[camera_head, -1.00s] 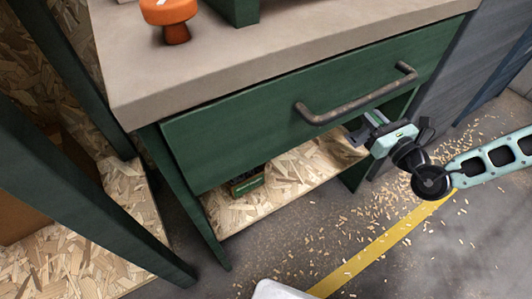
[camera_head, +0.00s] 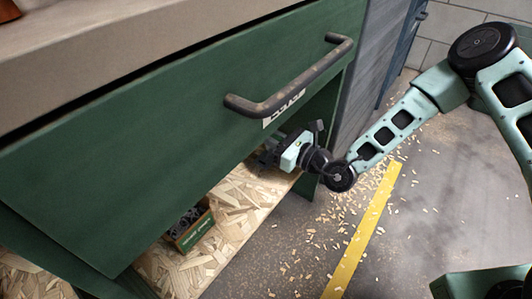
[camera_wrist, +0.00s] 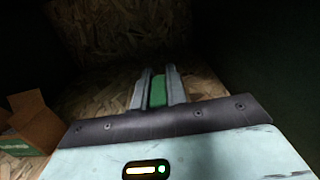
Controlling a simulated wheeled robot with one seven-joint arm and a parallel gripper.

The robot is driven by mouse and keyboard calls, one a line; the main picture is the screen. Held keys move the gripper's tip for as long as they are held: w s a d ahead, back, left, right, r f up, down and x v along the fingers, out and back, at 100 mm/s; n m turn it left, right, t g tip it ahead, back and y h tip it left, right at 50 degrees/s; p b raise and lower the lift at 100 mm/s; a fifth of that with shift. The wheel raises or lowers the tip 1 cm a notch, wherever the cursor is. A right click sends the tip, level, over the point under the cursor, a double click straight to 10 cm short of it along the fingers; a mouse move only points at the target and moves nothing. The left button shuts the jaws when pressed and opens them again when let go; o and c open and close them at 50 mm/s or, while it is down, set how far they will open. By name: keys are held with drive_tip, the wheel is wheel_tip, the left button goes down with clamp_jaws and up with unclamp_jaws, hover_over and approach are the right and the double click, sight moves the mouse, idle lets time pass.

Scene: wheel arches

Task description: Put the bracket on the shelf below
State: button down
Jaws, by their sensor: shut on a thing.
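My gripper (camera_head: 264,158) is in the open space below the green drawer, over the chipboard shelf (camera_head: 215,225). In the wrist view its two grey fingers (camera_wrist: 158,76) are shut on a narrow green piece, which I take to be the bracket (camera_wrist: 158,92). Most of the bracket is hidden between the fingers and behind the gripper body. In the head view I cannot make it out. The shelf also shows in the wrist view (camera_wrist: 105,92) under and beyond the fingers. I cannot tell whether the bracket touches it.
An open cardboard box with a green label (camera_head: 190,228) stands on the shelf; it is at the left in the wrist view (camera_wrist: 28,125). The drawer (camera_head: 150,150) with its bar handle (camera_head: 290,85) hangs above my gripper. A green leg (camera_head: 318,110) stands close by on the right.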

sight(268, 150)
wheel_tip(268, 150, down, 4)
drive_tip(key=b, duration=0.2)
drive_tip(key=shift+b, duration=0.35)
drive_tip(key=shift+r, duration=0.15)
drive_tip(key=c, duration=1.4)
unclamp_jaws()
